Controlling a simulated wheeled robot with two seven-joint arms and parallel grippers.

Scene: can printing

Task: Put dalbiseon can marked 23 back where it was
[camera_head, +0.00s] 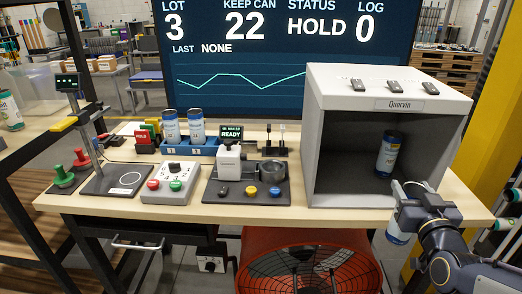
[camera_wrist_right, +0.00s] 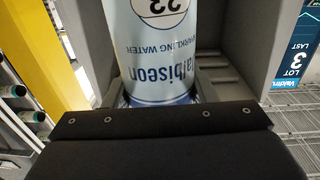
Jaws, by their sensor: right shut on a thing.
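The dalbiseon can marked 23 (camera_wrist_right: 160,50) fills the top middle of the right wrist view, its lettering upside down there. My right gripper (camera_head: 409,194) is shut on it, at the right front of the table by the open grey cabinet (camera_head: 313,130). In the head view, the held can (camera_head: 397,232) shows only partly below the fingers. Another blue and white can (camera_head: 387,154) stands inside the cabinet; its marking is too small to read. Two similar cans (camera_head: 171,127) stand in a blue holder (camera_head: 206,150). My left gripper is not in view.
A screen (camera_head: 250,60) reads KEEP CAN 22, STATUS HOLD. The table (camera_head: 300,213) holds a button box (camera_head: 168,184), a station with a READY display (camera_head: 231,137) and a circle-marked pad (camera_head: 112,180). Three small dark items (camera_head: 393,86) lie on the cabinet top.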

